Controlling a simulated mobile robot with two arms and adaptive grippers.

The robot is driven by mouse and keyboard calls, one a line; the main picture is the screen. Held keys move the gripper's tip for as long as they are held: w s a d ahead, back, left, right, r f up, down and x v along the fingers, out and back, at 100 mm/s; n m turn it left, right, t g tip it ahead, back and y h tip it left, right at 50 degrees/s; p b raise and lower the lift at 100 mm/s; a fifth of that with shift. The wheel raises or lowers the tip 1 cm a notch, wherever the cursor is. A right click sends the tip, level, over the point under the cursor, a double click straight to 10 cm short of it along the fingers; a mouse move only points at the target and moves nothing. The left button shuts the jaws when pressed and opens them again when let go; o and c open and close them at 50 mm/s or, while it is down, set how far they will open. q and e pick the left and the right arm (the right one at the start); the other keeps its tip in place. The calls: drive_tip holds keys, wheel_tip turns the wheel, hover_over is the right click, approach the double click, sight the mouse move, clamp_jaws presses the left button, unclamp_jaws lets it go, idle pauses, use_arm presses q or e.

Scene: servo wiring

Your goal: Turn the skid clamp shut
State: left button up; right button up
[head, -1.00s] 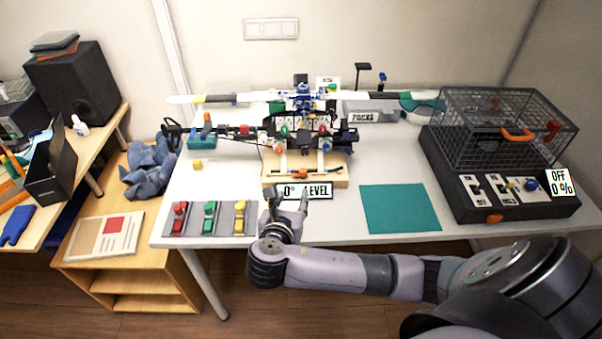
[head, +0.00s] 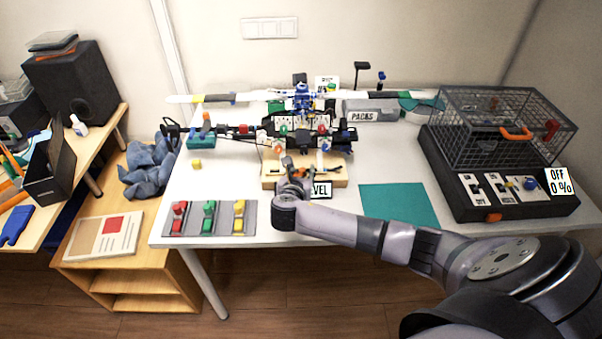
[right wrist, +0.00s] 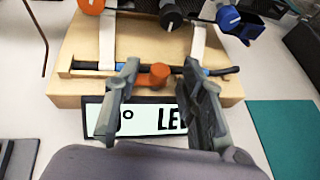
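The skid clamp has an orange knob (right wrist: 152,77) at the front edge of a wooden stand (right wrist: 75,62), beside a dark bar that lies across the stand under the helicopter's white skid legs. My right gripper (right wrist: 162,68) is open in the right wrist view. Its two fingers stand to the left and right of the orange knob, close to it; I cannot tell whether they touch. In the head view my right gripper (head: 295,181) is over the front of the stand (head: 338,181) and hides part of it. My left gripper is not in view.
A "0° LEVEL" sign (right wrist: 150,119) stands in front of the stand, partly hidden by my gripper. The helicopter (head: 303,100) sits above. Coloured parts lie on a grey mat (head: 190,229) at left. A teal mat (head: 398,205) and a wire cage (head: 500,125) are at right.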

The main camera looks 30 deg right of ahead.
clamp_jaws()
idle(0.5)
